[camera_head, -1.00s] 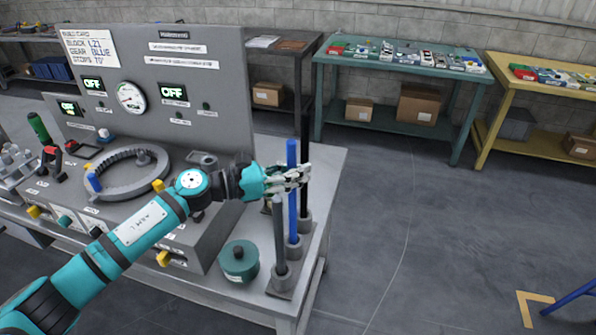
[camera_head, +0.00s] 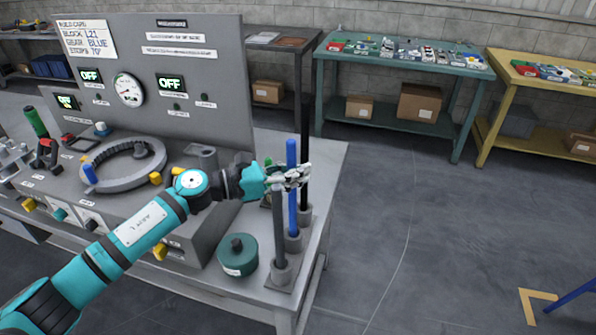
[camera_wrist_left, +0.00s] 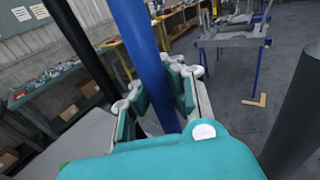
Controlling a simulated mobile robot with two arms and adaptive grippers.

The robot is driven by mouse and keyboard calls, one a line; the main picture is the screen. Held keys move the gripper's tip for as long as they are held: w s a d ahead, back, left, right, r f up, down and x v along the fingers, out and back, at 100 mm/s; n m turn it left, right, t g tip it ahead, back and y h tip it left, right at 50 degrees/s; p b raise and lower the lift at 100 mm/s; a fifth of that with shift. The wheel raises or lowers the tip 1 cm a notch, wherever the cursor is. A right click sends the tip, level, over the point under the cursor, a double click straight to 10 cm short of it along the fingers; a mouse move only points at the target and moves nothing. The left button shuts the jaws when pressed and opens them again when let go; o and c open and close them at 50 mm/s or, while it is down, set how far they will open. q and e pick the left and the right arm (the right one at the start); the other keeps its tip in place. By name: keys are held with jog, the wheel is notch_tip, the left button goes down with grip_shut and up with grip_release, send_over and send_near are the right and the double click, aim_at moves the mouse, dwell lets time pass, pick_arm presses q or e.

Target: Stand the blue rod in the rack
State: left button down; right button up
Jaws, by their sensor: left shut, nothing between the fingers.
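The blue rod (camera_head: 292,210) stands upright in the middle cup of the rack (camera_head: 294,240) at the bench's right end. A grey rod (camera_head: 280,230) stands in the near cup and a black rod (camera_head: 305,150) in the far cup. My left gripper (camera_head: 292,178) is at the upper part of the blue rod, reaching in from the left. It is shut with nothing gripped. In the left wrist view the blue rod (camera_wrist_left: 140,50) passes close by the fingers (camera_wrist_left: 158,105); the rod's foot is hidden there. My right gripper is not in view.
A green lidded pot (camera_head: 238,255) stands left of the rack. A grey ring fixture (camera_head: 122,178) and a panel with displays (camera_head: 150,70) are further left. A teal table (camera_head: 400,75) and a yellow table (camera_head: 545,75) stand behind. The floor at right is mostly clear.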

pick_arm(q)
jog(key=c, duration=1.4)
grip_release()
jog(key=shift+f, duration=0.1)
jog(key=v, duration=1.2)
